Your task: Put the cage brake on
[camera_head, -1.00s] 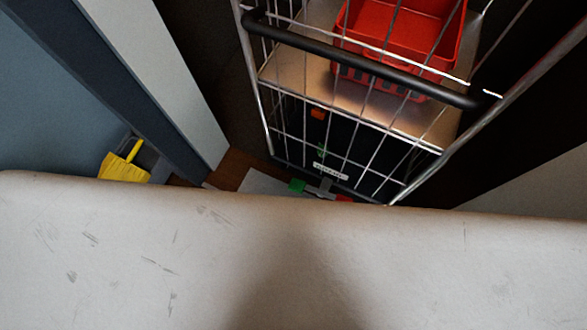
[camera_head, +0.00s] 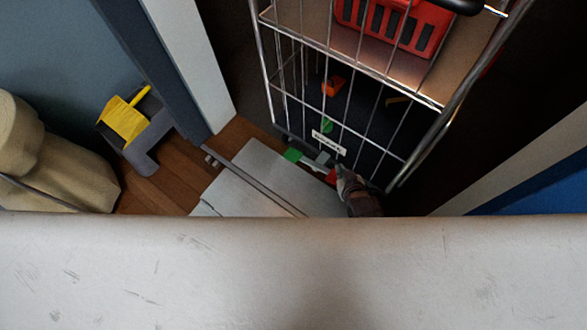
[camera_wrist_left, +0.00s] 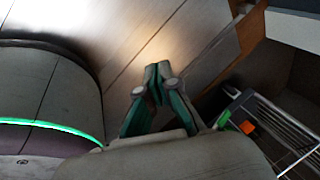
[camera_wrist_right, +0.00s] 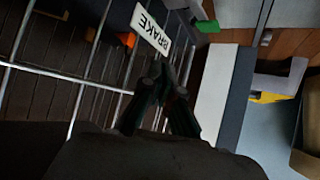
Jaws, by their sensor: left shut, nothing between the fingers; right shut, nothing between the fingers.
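The wire cage (camera_head: 270,75) stands upright ahead of me. A white BRAKE label (camera_head: 328,143) hangs low on its near side; it also shows in the right wrist view (camera_wrist_right: 150,30). Under the label are a green pedal end (camera_head: 292,154) and a red pedal end (camera_head: 331,176), with a grey part between them. My right gripper (camera_head: 342,170) is shut and empty, right beside the red end; I cannot tell whether they touch. In the right wrist view its tips (camera_wrist_right: 162,66) are just below the label. My left gripper (camera_wrist_left: 158,72) is shut and empty, away from the cage (camera_wrist_left: 285,140).
A red crate (camera_head: 425,38) sits on the cage shelf. A grey plate (camera_head: 255,178) lies on the wooden floor before the cage. Posts flank the cage.

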